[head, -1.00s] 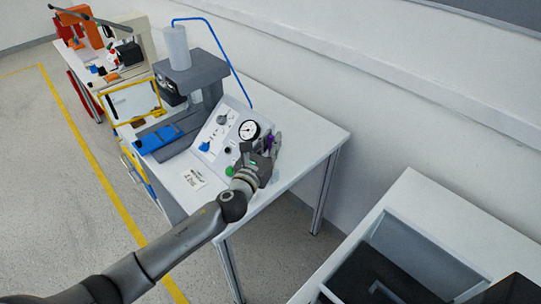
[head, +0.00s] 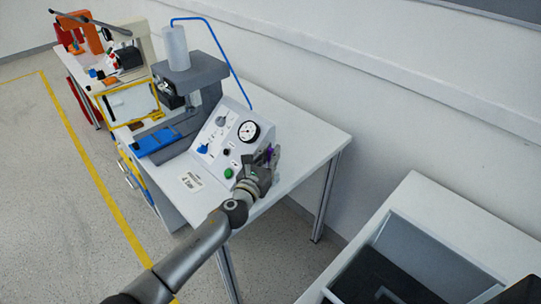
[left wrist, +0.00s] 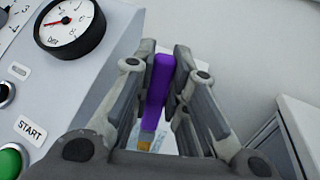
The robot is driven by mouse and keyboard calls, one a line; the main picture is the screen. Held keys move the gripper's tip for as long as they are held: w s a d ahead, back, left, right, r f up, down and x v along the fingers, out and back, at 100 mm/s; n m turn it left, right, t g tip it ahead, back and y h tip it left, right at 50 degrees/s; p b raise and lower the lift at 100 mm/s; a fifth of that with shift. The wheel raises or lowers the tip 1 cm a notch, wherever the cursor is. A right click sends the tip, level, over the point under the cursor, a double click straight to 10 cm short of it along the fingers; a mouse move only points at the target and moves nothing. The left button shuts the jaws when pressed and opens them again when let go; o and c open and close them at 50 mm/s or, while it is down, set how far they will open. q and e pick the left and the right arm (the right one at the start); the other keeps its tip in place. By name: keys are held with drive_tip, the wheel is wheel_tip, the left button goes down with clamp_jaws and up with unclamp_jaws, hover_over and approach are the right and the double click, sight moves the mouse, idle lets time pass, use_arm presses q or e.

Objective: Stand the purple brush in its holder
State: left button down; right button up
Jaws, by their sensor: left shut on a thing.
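The purple brush (head: 269,153) is in my left gripper (head: 267,157), beside the right side of the sloped control panel. In the left wrist view, the brush (left wrist: 160,78) runs lengthwise between the two grey fingers, which are shut on it. A small tan and grey part shows at its lower end, partly hidden by the gripper body. I cannot tell from these views whether the brush touches the table. I cannot make out the brush's holder in either view. My right gripper does not show.
The grey-white control panel (head: 207,148) has a round gauge (head: 249,131), a green START button (head: 229,173) and several knobs. It stands on a white table (head: 305,135) with free room at right. A grey press (head: 195,80) stands behind left. A separate white bench (head: 425,200) is at lower right.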

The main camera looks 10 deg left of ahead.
use_arm(q)
drive_tip(key=shift+f+b, duration=0.4)
drive_tip(key=shift+f, duration=0.15)
drive_tip(key=c, duration=1.4)
unclamp_jaws()
drive_tip(key=shift+c, duration=0.2)
drive_tip(key=shift+r, duration=0.15)
drive_tip(key=shift+r+p, duration=0.35)
drive_tip(key=shift+p, duration=0.1)
drive_tip(key=shift+r+p, duration=0.45)
drive_tip(key=s+a, duration=0.2)
drive_tip(key=s, duration=0.9)
drive_tip(key=shift+s+a+f+b, duration=0.15)
drive_tip(key=shift+s+f+b, duration=0.1)
drive_tip(key=shift+s+b, duration=0.15)
